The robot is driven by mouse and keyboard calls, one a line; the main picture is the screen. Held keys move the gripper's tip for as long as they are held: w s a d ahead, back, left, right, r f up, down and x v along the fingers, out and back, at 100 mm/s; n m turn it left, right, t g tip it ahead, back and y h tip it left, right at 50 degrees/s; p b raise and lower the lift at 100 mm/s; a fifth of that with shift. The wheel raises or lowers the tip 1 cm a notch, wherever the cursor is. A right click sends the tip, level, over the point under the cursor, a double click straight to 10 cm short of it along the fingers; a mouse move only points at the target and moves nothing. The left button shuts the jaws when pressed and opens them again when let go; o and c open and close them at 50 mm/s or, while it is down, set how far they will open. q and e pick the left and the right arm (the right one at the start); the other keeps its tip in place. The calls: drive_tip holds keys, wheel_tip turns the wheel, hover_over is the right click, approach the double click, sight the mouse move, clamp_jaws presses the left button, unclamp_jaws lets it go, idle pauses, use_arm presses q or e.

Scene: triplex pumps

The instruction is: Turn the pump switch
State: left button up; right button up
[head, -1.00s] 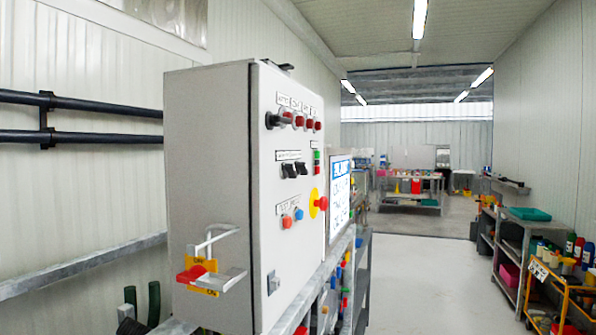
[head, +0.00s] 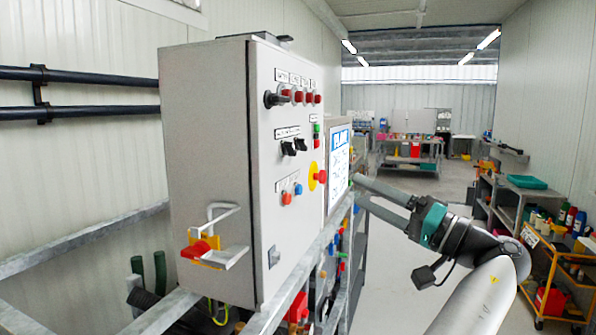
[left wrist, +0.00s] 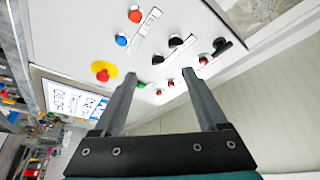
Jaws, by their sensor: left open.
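A grey control cabinet (head: 208,150) fills the middle of the head view. A black rotary handle (head: 275,98) is at the upper left of its front, beside several red lamps (head: 307,97). Two black switches (head: 294,146) are below. A red-handled switch (head: 198,249) with a yellow plate is on the side. I cannot tell which is the pump switch. My left gripper (head: 357,188) is open and empty, right of the cabinet. In the left wrist view, the black rotary handle (left wrist: 222,45) lies beyond the open left gripper (left wrist: 160,73). My right gripper is not seen.
Galvanized rails (head: 300,275) run below the cabinet. A yellow cart (head: 545,275) and shelves stand right. The floor between is clear.

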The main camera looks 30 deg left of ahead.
sight(294, 151)
use_arm(q)
drive_tip(key=shift+n+g+y, duration=0.3)
drive_tip(key=shift+n+g, duration=0.2)
drive_tip(key=shift+n, duration=0.2)
drive_tip(key=x, duration=0.5)
drive_tip(key=s+r+p+x, duration=0.1)
drive_tip(key=x, duration=0.4)
drive_tip(key=r+p+x, duration=0.1)
drive_tip(key=x, duration=0.4)
drive_tip(key=shift+s+r, duration=0.1)
drive_tip(key=shift+s, duration=0.1)
drive_tip(key=shift+c, duration=0.2)
clamp_jaws()
